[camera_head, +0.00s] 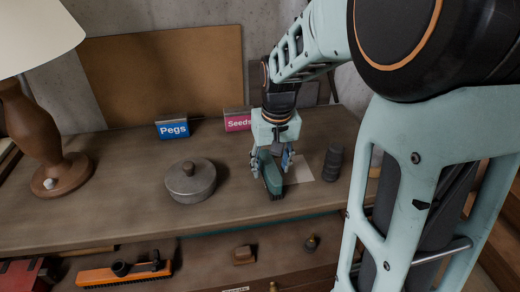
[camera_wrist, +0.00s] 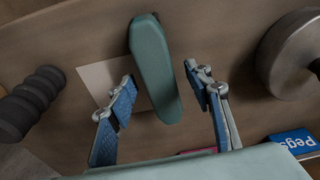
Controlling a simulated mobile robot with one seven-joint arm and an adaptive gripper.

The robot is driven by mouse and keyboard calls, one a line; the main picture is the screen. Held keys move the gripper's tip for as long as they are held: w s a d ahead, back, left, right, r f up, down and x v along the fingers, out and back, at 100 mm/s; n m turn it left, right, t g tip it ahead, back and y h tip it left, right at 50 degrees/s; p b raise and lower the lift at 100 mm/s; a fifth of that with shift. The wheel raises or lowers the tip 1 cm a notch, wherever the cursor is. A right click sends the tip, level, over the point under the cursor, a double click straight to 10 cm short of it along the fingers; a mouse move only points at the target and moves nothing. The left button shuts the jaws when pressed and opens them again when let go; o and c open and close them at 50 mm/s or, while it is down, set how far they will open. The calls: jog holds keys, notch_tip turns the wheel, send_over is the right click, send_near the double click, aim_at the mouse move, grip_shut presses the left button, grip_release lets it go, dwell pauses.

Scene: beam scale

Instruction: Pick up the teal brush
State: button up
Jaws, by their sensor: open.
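The teal brush (camera_head: 271,177) lies on the wooden bench top, partly on a pale sheet, in front of the Seeds sign in the head view. In the wrist view the teal brush (camera_wrist: 154,70) runs lengthwise between my two fingers. My gripper (camera_head: 272,163) is open, pointing down over the brush. In the wrist view my gripper (camera_wrist: 164,88) has one blue-padded finger on each side of the brush, with gaps showing on both sides. Its bristles are mostly hidden in the wrist view.
A lidded grey pot (camera_head: 190,182) stands left of the brush, and a dark ribbed cylinder (camera_head: 332,163) right of it. The Pegs sign (camera_head: 173,129) and Seeds sign (camera_head: 238,121) stand behind. A lamp (camera_head: 45,140) is at far left. An orange tool (camera_head: 125,269) lies lower down.

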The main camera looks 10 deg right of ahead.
jog(key=shift+f, duration=0.45)
grip_shut()
jog(key=shift+w, duration=0.1)
jog(key=shift+r, duration=0.15)
